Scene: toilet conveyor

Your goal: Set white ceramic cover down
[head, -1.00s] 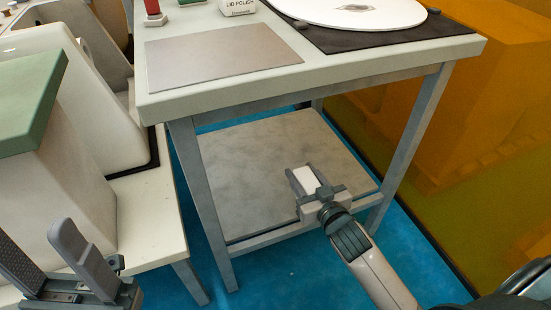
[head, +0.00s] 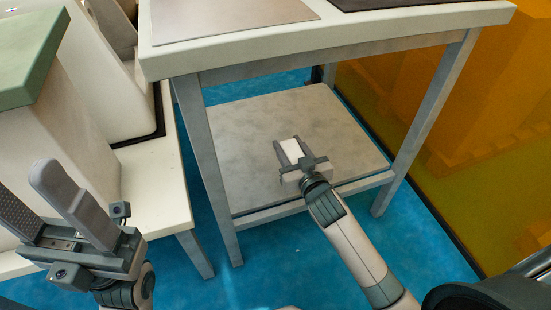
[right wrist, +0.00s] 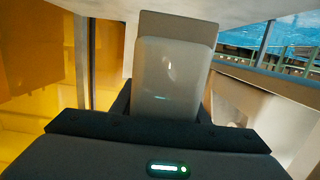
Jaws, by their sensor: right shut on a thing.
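The white ceramic cover (head: 291,150) is a small pale piece held between the fingers of my right gripper (head: 287,141). In the right wrist view the cover (right wrist: 170,80) shows as a smooth, rounded pale block between the dark fingers. My right gripper is shut on it, below the tabletop and over the grey lower shelf (head: 240,130) of the table. I cannot tell whether the cover touches the shelf. My left gripper (head: 27,185) is at the lower left with its fingers apart and nothing between them.
The pale tabletop (head: 330,45) overhangs the shelf, with grey legs (head: 425,115) at its corners. A grey mat (head: 230,15) and a dark mat (head: 400,3) lie on top. A cream bench (head: 155,185) with a green-topped block (head: 25,60) stands left. The shelf surface looks bare.

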